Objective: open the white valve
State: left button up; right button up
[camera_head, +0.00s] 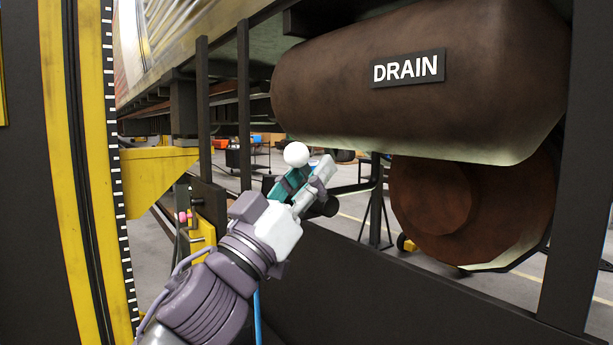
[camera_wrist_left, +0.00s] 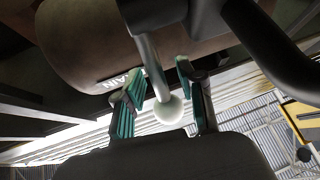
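The white valve shows as a white ball knob (camera_head: 296,154) on the end of a grey lever, below the brown tank marked DRAIN (camera_head: 330,88). In the left wrist view the knob (camera_wrist_left: 168,111) and its lever (camera_wrist_left: 152,65) lie between the two teal-padded fingers of my left gripper (camera_wrist_left: 161,78). The fingers stand apart, with a visible gap to the right of the lever. Contact at the left finger cannot be told. In the head view my left gripper (camera_head: 303,181) is at the knob and hides much of the lever. My right gripper is not in view.
A dark rail (camera_head: 400,290) runs across the front, with dark upright posts (camera_head: 244,105) near my left arm. A yellow column (camera_head: 62,170) and yellow bracket (camera_head: 155,178) stand at the left. A rusty wheel (camera_head: 470,205) sits under the tank.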

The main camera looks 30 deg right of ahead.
pick_arm(q)
jog(key=v, duration=1.2)
